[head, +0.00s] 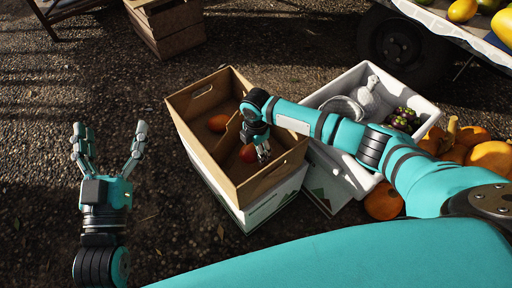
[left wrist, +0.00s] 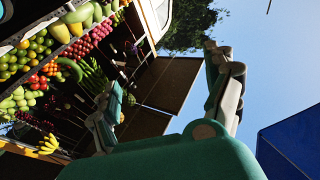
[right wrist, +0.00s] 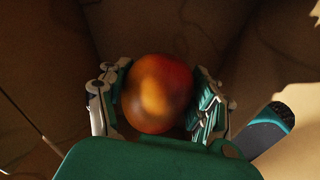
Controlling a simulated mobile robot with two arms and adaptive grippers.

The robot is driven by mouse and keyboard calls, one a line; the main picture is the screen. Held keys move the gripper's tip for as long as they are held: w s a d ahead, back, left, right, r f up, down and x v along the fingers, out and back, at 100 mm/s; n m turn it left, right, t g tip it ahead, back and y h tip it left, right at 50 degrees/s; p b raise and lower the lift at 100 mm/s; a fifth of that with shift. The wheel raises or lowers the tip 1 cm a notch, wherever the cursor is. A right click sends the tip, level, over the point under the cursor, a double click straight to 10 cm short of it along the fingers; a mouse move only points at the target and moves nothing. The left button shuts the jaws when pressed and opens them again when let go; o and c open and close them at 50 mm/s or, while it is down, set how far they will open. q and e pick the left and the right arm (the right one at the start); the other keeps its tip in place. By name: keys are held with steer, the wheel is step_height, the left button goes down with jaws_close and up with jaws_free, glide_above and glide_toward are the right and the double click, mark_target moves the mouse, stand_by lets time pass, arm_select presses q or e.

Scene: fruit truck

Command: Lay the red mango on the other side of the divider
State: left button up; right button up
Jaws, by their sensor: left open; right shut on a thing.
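The red mango (right wrist: 157,93) is between the fingers of my right gripper (right wrist: 160,80), which is shut on it. In the head view my right gripper (head: 256,150) reaches down inside the open cardboard box (head: 277,178), and the mango (head: 248,153) shows partly beside its fingers. Another reddish-orange fruit (head: 218,123) lies in the box, farther back. The divider (head: 228,132) seems to run between the two fruits, partly hidden by the gripper. My left gripper (head: 110,135) is open and empty, raised left of the box; its spread fingers show in the left wrist view (left wrist: 165,95).
Pumpkins (head: 490,157) lie at the right. A wooden crate (head: 168,28) stands at the back. Ground left of the box is clear.

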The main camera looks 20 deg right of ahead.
steer(key=shift+f+b, duration=0.4)
steer(key=shift+f, duration=0.45)
steer(key=shift+f+b, duration=0.3)
steer(key=shift+f, duration=0.25)
arm_select(q)
steer(key=s+r+t+h, duration=0.1)
steer(key=s+r+t, duration=0.2)
steer(key=r+t, duration=0.2)
steer(key=shift+s+r+h, duration=0.3)
steer(key=shift+s+r, duration=0.1)
steer(key=shift+r, duration=0.5)
arm_select(e)
steer(key=shift+f, duration=0.35)
